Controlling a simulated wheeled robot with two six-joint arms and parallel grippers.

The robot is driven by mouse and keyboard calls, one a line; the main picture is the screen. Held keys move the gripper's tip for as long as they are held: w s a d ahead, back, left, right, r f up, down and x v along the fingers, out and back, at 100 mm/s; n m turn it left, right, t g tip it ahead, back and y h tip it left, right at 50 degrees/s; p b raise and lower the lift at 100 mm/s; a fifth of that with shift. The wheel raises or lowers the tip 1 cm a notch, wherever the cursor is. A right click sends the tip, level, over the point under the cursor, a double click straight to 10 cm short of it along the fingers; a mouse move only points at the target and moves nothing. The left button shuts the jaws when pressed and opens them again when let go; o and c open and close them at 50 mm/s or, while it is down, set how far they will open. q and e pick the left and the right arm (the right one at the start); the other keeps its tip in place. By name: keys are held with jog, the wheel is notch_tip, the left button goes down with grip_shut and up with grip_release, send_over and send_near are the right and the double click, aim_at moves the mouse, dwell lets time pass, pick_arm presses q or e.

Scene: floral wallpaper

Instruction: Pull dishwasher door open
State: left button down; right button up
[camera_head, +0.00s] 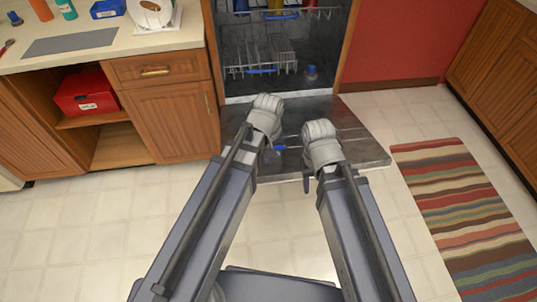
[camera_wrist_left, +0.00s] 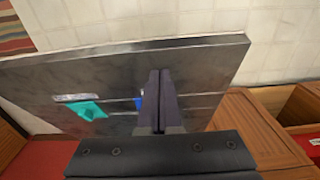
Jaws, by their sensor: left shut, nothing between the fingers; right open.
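The dishwasher door (camera_head: 362,135) is folded down and lies roughly flat in front of the dishwasher opening. Its grey inner face fills much of the left wrist view (camera_wrist_left: 205,70). My left gripper (camera_head: 271,152) is over the left part of the door, partly hidden by its own wrist. In the left wrist view its fingers (camera_wrist_left: 158,98) are together with nothing between them, in front of the door's inner face. Whether they touch it cannot be told. My right gripper (camera_head: 307,182) is near the door's front edge, open and mostly hidden by its wrist.
Inside the dishwasher are wire racks (camera_head: 258,62) with a few coloured items. Wooden cabinets (camera_head: 172,115) with a counter (camera_head: 130,45) stand at left, one holding a red box (camera_head: 86,93). A striped rug (camera_head: 465,210) lies at right. Tiled floor (camera_head: 100,230) is clear at front left.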

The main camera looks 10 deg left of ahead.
pick_arm(q)
notch_tip(320, 180, up, 6)
jog(key=s+p, duration=0.2)
jog(key=p, duration=0.3)
jog(key=shift+d+r, duration=0.15)
jog(key=shift+d, duration=0.2)
jog(key=s+d+r+m+y+p, duration=0.1)
jog(key=s+d+r+m+p, duration=0.1)
jog(key=s+r+m+p, duration=0.2)
jog(key=s+m, duration=0.2)
jog(key=m, duration=0.1)
jog(key=shift+d+g, duration=0.2)
jog(key=shift+g, duration=0.2)
